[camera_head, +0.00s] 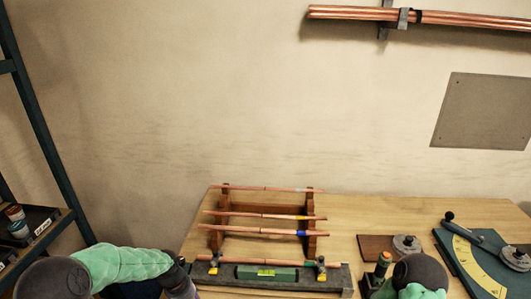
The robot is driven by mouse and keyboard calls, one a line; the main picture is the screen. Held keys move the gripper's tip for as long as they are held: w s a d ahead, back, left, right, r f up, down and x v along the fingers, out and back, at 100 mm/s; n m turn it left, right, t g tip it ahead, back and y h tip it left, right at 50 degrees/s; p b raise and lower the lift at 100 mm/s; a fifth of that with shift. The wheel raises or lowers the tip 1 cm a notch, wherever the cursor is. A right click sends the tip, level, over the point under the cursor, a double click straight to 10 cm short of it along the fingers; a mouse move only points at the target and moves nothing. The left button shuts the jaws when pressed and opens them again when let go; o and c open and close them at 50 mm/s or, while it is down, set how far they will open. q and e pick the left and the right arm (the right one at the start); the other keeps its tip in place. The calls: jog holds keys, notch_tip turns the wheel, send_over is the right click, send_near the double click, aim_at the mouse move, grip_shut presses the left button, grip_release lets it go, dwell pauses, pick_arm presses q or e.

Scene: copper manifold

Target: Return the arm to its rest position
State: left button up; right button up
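My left arm (125,266), with a green cover and dark joints, comes in at the lower left and bends down out of the picture beside the bench's left end. My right arm (420,275) shows only as a dark rounded joint and a bit of green cover at the bottom edge. Both grippers are outside the picture, so what they hold is hidden. Copper tubes (265,215) lie across a wooden rack (226,205) on the bench. Another copper tube (245,258) lies along a grey fixture (225,275) with a green block in front of the rack.
A green plate with a yellow scale (470,265) and a brown board (375,247) lie at right. A dark shelf frame (45,130) stands left. Copper pipes (450,18) hang on the wall.

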pick_arm(q)
jog(key=s+d+f+b, duration=0.2)
jog(key=s+d+f, duration=0.2)
jog(key=s+f, duration=0.3)
jog(key=s+d+f+h+b, duration=0.1)
jog(key=s+d+f+b, duration=0.1)
jog(key=s+d+f, duration=0.3)
jog(key=s+d+f+m+h+b, duration=0.1)
jog(key=s+d+f, duration=0.4)
jog(key=s+f, duration=0.5)
jog(key=shift+s+f+b, duration=0.25)
jog(key=shift+b, duration=0.45)
